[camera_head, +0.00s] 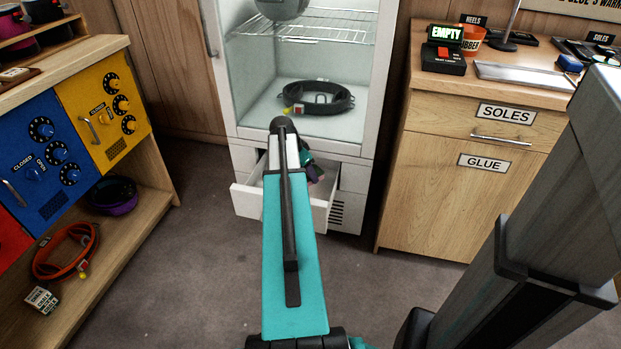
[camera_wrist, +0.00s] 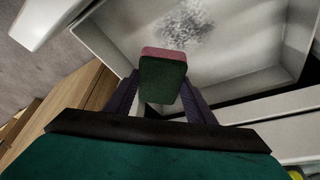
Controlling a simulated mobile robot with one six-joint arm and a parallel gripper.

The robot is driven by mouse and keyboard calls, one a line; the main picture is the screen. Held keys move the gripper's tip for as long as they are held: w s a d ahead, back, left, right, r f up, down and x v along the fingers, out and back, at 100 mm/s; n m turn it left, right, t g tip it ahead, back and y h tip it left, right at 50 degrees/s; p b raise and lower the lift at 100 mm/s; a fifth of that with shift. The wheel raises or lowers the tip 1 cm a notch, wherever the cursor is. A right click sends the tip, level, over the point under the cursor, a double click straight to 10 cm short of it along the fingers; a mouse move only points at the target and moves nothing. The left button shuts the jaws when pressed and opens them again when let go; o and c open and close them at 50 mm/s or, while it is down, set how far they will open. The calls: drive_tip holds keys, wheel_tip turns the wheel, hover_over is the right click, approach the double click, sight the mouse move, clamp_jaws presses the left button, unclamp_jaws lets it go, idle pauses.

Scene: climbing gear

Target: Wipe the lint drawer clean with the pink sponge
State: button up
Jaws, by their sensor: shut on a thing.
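The lint drawer (camera_head: 246,201) is pulled open at the foot of the white cabinet. In the wrist view, its pale inside (camera_wrist: 235,65) carries a patch of grey lint (camera_wrist: 184,25) on the floor. My gripper (camera_wrist: 163,88) is shut on the sponge (camera_wrist: 163,78), which shows a pink layer along its far edge and a dark green face. The sponge is over the drawer, short of the lint patch in the picture; I cannot tell whether it touches the floor. In the head view, my gripper (camera_head: 315,174) is at the drawer, partly behind my arm, and the sponge is not clearly visible.
The glass-fronted cabinet (camera_head: 360,75) above the drawer holds a dark coiled item (camera_head: 318,98). A wooden cupboard (camera_head: 440,190) stands to the right, a bench with blue and yellow panels (camera_head: 102,105) to the left. Carpet (camera_head: 190,275) in front is clear.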

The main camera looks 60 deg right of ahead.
drive_tip(key=shift+s+d+f, duration=0.2)
drive_tip(key=shift+s+f, duration=0.1)
drive_tip(key=shift+s, duration=0.15)
